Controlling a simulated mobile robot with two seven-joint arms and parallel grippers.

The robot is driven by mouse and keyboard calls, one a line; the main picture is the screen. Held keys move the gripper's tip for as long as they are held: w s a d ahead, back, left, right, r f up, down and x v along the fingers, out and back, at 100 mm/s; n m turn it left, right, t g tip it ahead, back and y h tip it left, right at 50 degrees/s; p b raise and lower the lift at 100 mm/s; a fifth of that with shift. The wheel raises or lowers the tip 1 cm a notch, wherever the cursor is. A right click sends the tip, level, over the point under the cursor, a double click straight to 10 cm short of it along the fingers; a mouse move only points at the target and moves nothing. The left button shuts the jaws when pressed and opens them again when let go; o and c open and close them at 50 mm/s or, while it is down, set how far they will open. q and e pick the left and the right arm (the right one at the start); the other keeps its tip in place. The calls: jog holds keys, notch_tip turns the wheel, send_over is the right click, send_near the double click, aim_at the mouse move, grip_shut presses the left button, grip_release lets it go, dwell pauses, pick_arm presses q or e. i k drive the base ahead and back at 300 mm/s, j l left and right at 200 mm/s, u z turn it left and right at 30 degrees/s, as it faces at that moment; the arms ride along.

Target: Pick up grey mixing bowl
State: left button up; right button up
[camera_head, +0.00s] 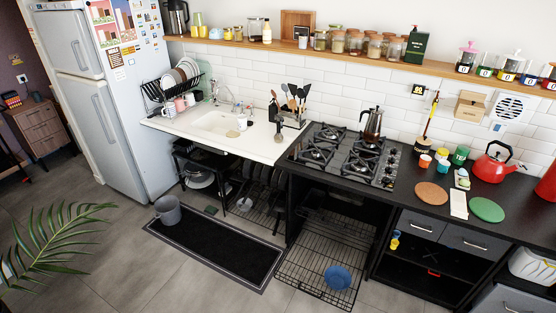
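A pale, greyish bowl-like vessel (200,178) sits on the rack under the left end of the sink counter. It is small and shaded, and I cannot tell whether it is the grey mixing bowl. A grey bucket-like container (168,216) stands on the floor at the left end of the black mat. A blue bowl (338,278) sits on the low wire rack under the hob. Neither of my grippers is in view.
The black mat (215,250) lies on the grey floor before the sink counter. A gas hob (342,155) with a metal moka pot (372,125) is at centre. A red kettle (493,163) stands at right. A plant (50,240) fills the lower left.

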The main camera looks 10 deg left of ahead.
aim_at(246, 207)
jog(key=i+j+u, duration=0.2)
jog(key=i+u, duration=0.15)
jog(key=i+j+u, duration=0.1)
jog(key=i+u, duration=0.6)
jog(key=i+j+u, duration=0.25)
jog(key=i, duration=0.9)
jog(key=i+u, duration=0.25)
jog(key=i, duration=0.9)
jog(key=i+j+z, duration=0.1)
jog(key=i+z, duration=0.3)
jog(key=i+j+z, duration=0.25)
jog(key=i+z, duration=0.15)
jog(key=i+j+z, duration=0.65)
jog(key=j+z, duration=0.2)
